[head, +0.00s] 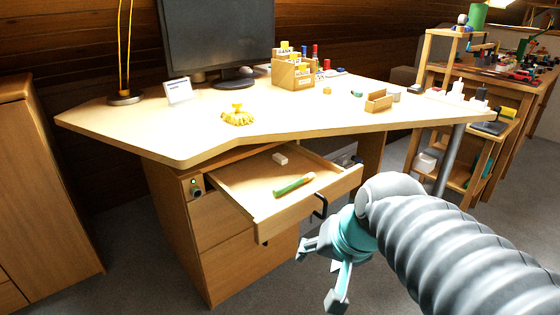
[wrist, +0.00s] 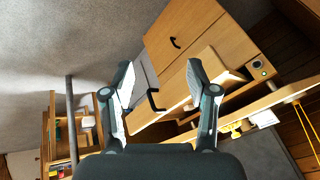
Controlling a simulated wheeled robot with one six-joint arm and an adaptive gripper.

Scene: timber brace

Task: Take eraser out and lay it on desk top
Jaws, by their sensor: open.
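A green marker-like item (head: 294,185) lies nearer the drawer front. The pale wooden desk top (head: 190,125) extends above and behind the drawer. My gripper (head: 322,274) is open and empty, in front of and below the drawer front, apart from it. In the wrist view my open fingers (wrist: 160,75) frame the drawer front and its black handle (wrist: 153,99). I cannot make out the eraser there.
The desk's left front has free room beside a yellow object (head: 238,117). A monitor (head: 218,40), small sign (head: 179,91), wooden organizer (head: 293,75) and small wooden box (head: 379,101) stand on it. A cluttered side shelf (head: 462,150) is at right. The desk edge partly overhangs the drawer.

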